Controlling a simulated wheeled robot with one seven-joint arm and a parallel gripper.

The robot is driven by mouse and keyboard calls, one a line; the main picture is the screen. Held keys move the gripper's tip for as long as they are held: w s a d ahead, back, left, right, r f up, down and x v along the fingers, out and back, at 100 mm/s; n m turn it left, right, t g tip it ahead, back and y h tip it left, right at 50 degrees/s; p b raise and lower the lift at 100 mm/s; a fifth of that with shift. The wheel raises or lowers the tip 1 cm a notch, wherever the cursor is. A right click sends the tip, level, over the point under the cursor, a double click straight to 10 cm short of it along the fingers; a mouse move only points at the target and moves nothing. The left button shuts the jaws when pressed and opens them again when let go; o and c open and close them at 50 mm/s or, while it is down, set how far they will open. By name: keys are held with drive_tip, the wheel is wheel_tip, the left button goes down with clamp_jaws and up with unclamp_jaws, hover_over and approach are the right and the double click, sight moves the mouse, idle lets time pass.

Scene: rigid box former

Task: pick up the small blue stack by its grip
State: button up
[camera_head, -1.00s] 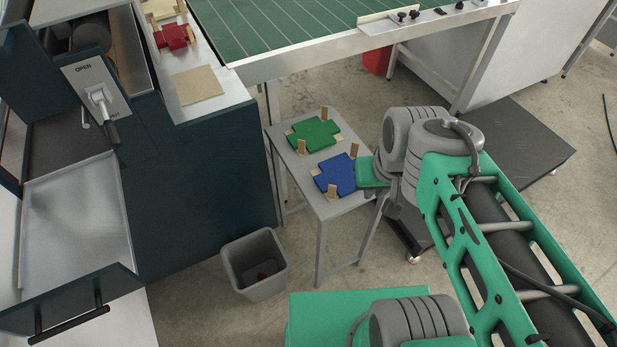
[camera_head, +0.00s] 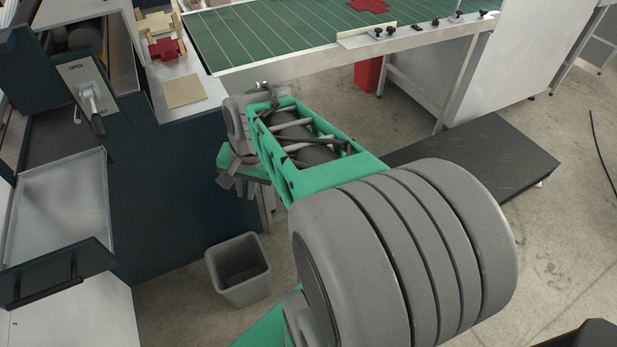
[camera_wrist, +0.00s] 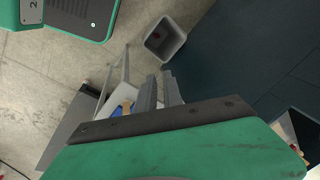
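The small blue stack shows only as a blue patch (camera_wrist: 120,109) on a pale side table (camera_wrist: 113,99) in the wrist view. It lies left of my gripper fingers and is partly hidden by the gripper's body; its grip cannot be made out clearly. In the head view my arm hides the stack and the side table. My gripper (camera_wrist: 161,84) shows two grey fingers with a gap between them, nothing held. In the head view my gripper (camera_head: 238,184) hangs in front of the dark machine's side.
A grey bin (camera_head: 238,268) stands on the floor below my gripper. The dark machine (camera_head: 170,210) is at left, with a red piece (camera_head: 166,49) on its ledge. A green conveyor (camera_head: 270,35) runs behind. A low dark platform (camera_head: 485,160) lies at right.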

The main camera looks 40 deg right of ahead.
drive_tip(key=s+d+f+m+y, duration=0.1)
drive_tip(key=d+f+m, duration=0.2)
drive_tip(key=d+m, duration=0.35)
drive_tip(key=s+d+f+m+t, duration=0.1)
drive_tip(key=d+f+m, duration=0.3)
drive_tip(key=d+m, duration=0.25)
drive_tip(key=s+d+f+m+y, duration=0.1)
drive_tip(key=d+f+m, duration=0.2)
drive_tip(key=d+m, duration=0.4)
drive_tip(key=x, duration=0.5)
drive_tip(key=d+b+x, duration=0.1)
drive_tip(key=x, duration=0.2)
drive_tip(key=shift+w, duration=0.25)
drive_tip(key=shift+h, duration=0.3)
clamp_jaws()
drive_tip(key=shift+d+r, duration=0.1)
